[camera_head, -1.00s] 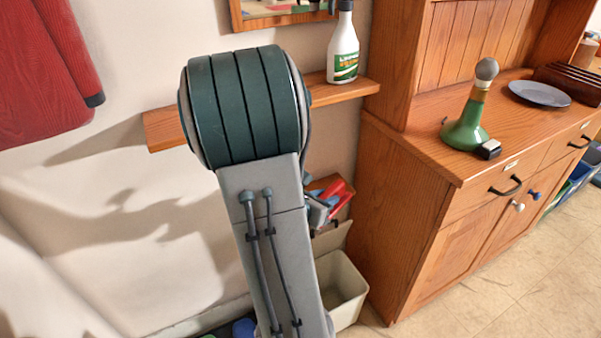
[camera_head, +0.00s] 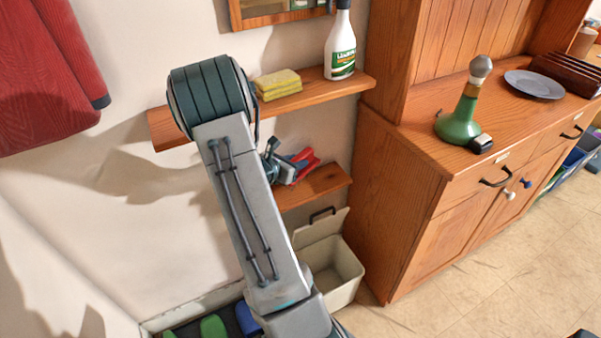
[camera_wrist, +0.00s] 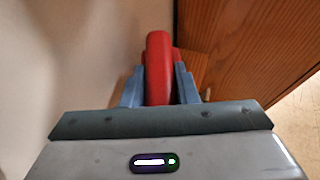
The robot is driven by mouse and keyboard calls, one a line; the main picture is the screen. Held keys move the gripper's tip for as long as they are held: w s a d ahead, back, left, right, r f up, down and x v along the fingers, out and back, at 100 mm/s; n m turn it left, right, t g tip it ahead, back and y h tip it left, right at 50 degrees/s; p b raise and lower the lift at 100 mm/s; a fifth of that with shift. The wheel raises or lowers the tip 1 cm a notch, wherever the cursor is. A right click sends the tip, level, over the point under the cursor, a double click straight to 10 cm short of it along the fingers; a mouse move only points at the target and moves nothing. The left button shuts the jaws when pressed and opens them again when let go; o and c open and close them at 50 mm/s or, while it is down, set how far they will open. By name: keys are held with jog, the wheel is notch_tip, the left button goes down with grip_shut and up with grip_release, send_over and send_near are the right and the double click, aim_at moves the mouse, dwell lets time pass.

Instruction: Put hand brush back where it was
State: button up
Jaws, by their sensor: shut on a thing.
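The hand brush (camera_wrist: 157,66) is red where it shows. In the wrist view it stands between the two blue-grey fingers of my gripper (camera_wrist: 160,88), which are shut on it. In the head view the red brush (camera_head: 304,164) shows beside my gripper (camera_head: 287,168), just above the lower wooden shelf (camera_head: 325,186). I cannot tell whether the brush touches this shelf. The brush's far end and part of the lower shelf are hidden behind my arm and gripper.
The upper shelf (camera_head: 310,88) holds a yellow sponge (camera_head: 278,84) and a white spray bottle (camera_head: 341,45). A pale open bin (camera_head: 345,275) stands below. The wooden cabinet (camera_head: 405,215) closes off the right side. A red cloth (camera_head: 45,75) hangs at left.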

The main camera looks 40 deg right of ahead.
jog(key=shift+w+f+b, duration=0.15)
jog(key=shift+f+b, duration=0.15)
jog(key=shift+f, duration=2.45)
jog(key=shift+f+b, duration=0.25)
jog(key=shift+b, duration=0.05)
jog(key=o, duration=1)
jog(key=shift+r, duration=0.1)
jog(key=shift+o, duration=0.2)
jog(key=shift+r, duration=0.1)
